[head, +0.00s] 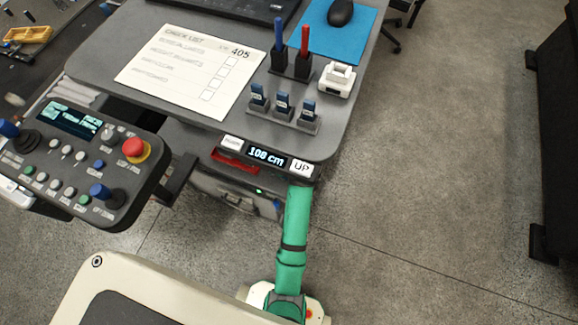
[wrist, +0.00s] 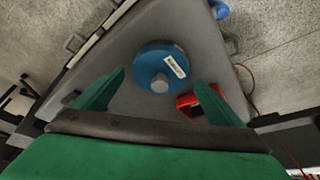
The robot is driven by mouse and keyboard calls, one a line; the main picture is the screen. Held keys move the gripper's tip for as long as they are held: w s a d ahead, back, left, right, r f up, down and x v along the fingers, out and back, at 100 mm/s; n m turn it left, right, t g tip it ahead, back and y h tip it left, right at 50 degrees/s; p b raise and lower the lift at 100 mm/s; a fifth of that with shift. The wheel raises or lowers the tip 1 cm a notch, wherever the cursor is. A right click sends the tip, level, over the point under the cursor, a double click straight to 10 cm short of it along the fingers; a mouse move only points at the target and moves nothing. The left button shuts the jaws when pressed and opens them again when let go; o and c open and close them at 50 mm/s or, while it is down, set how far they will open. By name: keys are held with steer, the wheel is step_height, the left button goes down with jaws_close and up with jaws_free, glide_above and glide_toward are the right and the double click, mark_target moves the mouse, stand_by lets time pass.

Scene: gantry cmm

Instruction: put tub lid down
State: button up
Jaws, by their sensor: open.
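A round blue lid (wrist: 150,58) with a grey knob (wrist: 160,82) and a white label shows in the wrist view. It sits over a grey surface (wrist: 200,40); I cannot tell whether a tub is under it. My gripper (wrist: 160,80) is open, with its green fingers apart on either side of the knob in the picture. The fingers do not visibly touch the lid. In the head view my green arm reaches to the desk's front edge, and neither the gripper nor the lid can be made out there.
A red object (wrist: 203,102) lies right of the lid. A blue item (wrist: 221,10) is at the surface's far edge. In the head view the grey desk (head: 235,125) carries a checklist (head: 190,70), pens and a mouse (head: 340,12). A control panel (head: 85,160) stands left.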

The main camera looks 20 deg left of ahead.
steer(key=c, duration=1.2)
steer(key=shift+r, duration=0.1)
